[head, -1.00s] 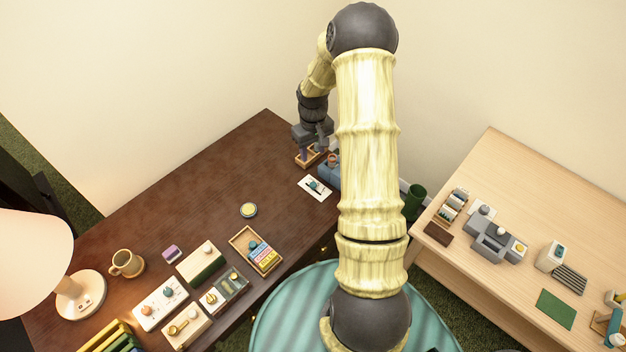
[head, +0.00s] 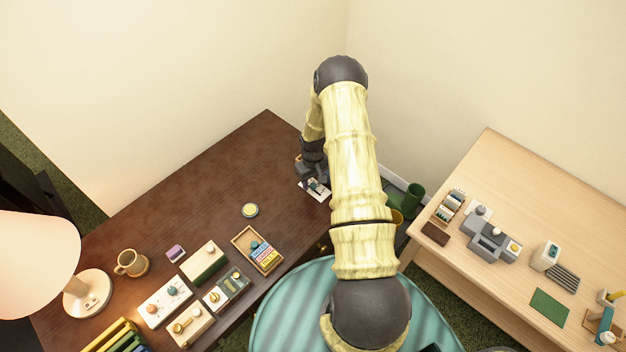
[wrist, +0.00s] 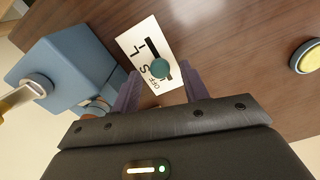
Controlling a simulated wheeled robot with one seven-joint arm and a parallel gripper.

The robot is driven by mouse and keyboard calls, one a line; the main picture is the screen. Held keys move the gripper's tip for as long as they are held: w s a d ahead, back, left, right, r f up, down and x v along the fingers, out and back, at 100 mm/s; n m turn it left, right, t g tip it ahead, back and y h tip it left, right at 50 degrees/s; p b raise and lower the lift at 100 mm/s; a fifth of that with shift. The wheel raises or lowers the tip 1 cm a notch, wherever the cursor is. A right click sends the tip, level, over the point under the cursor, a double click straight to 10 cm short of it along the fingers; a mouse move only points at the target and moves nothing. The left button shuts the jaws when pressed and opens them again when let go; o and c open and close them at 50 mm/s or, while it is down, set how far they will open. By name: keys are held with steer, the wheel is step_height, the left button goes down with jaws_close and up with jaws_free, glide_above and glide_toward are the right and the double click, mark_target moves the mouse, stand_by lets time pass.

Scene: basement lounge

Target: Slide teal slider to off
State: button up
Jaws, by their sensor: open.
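The teal slider knob (wrist: 160,68) sits on a dark slot in a white plate (wrist: 133,45) with black lettering. In the wrist view the knob is in the lower part of the slot, close to the small "OFF" print. My gripper (wrist: 159,72) is open, with one purple finger on each side of the knob. I cannot tell whether the fingers touch it. In the head view the white plate (head: 325,196) lies on the dark table near its back right, partly hidden under my gripper (head: 317,181).
A blue device (wrist: 66,65) stands close left of the plate in the wrist view. A round yellow-topped item (head: 250,210) and a wooden tray (head: 238,240) stand on the dark table (head: 190,190). Bare tabletop lies left of the plate in the head view.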

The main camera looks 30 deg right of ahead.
steer(key=shift+f, duration=0.35)
